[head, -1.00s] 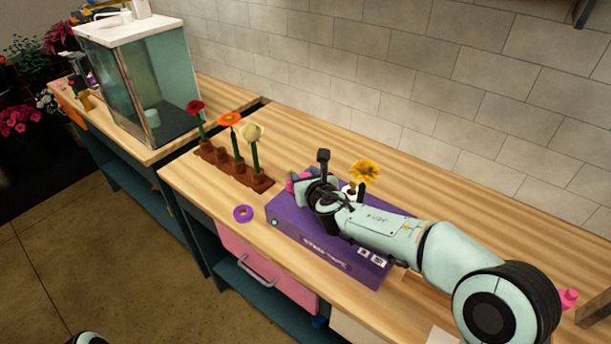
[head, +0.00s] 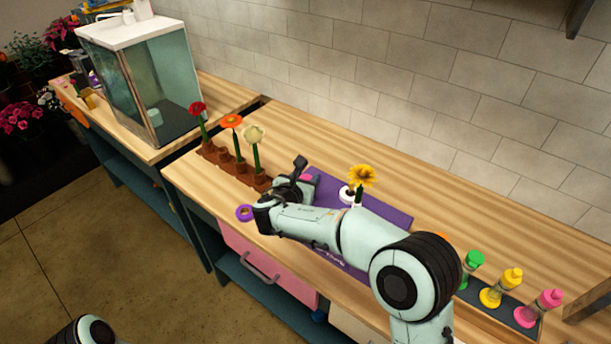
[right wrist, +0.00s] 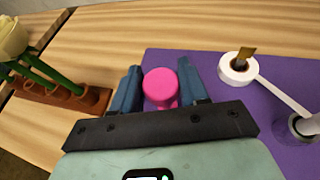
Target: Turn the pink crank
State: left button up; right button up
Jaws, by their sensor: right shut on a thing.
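The pink crank's round knob (right wrist: 160,87) is between the two fingers of my right gripper (right wrist: 161,88), in the right wrist view. The right gripper is shut on it. In the head view a bit of pink crank (head: 307,177) shows past the right gripper (head: 296,181), which is over the left end of the purple machine (head: 392,217). My right arm covers much of the machine. The crank's lower part is hidden. My left gripper is out of view; only a bit of my left arm shows at the bottom left.
A yellow flower (head: 361,176) stands upright at the machine, near a white ribbon roll (right wrist: 238,69). A brown rack (head: 222,160) with three flowers is left of the gripper. A purple tape ring (head: 245,213) lies near the front edge. Several coloured bottles stand at right.

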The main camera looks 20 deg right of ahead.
dwell(0.3)
jog(key=shift+h, duration=0.3)
jog(key=o, duration=1)
jog(key=b+v, duration=0.1)
jog(key=v, duration=1.2)
jog(key=shift+s+a+r, duration=0.1)
jog(key=shift+r, duration=0.15)
